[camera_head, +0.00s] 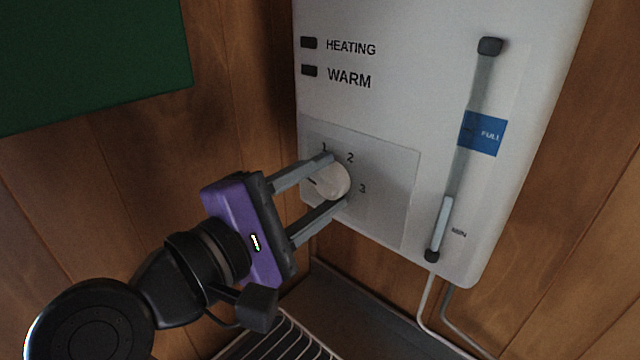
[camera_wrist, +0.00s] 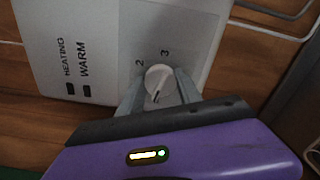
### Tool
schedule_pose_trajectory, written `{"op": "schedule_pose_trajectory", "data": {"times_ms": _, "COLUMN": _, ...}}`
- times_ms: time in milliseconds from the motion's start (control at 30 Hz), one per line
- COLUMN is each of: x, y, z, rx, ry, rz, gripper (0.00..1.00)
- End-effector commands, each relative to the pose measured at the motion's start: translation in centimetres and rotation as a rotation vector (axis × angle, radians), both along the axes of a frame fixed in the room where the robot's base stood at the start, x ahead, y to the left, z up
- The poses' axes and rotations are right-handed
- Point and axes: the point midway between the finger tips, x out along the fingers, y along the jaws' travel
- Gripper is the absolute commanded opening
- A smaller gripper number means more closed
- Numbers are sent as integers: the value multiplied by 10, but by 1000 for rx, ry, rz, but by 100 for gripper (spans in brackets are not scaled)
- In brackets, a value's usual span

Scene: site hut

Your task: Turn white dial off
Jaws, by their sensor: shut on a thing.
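The white dial (camera_head: 331,181) is a round knob with a dark pointer mark, set on a grey panel of a white wall-mounted water heater (camera_head: 400,80). The numbers 1, 2 and 3 are printed around it. The mark points to the left in the head view, below the 1. My gripper (camera_head: 334,178) is purple with grey fingers, one above and one below the dial, and is shut on it. In the wrist view the dial (camera_wrist: 159,80) sits between the two fingertips (camera_wrist: 160,84), its mark pointing down toward the gripper.
The heater has two dark indicators labelled HEATING and WARM, and a level gauge (camera_head: 466,150) on the right. Pipes (camera_head: 428,300) run down from it. A wire rack (camera_head: 280,340) lies below. A green board (camera_head: 85,60) hangs on the wooden wall at upper left.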

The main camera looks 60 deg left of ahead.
Motion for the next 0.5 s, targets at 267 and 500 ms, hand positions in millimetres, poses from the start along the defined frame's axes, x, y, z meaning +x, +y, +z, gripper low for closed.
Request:
{"op": "schedule_pose_trajectory", "data": {"times_ms": 267, "x": -1, "y": 1, "z": -3, "rx": -164, "ry": -46, "rz": 2, "gripper": 1}}
{"op": "schedule_pose_trajectory", "data": {"times_ms": 500, "x": -1, "y": 1, "z": -3, "rx": -232, "ry": -67, "rz": 4, "gripper": 1}}
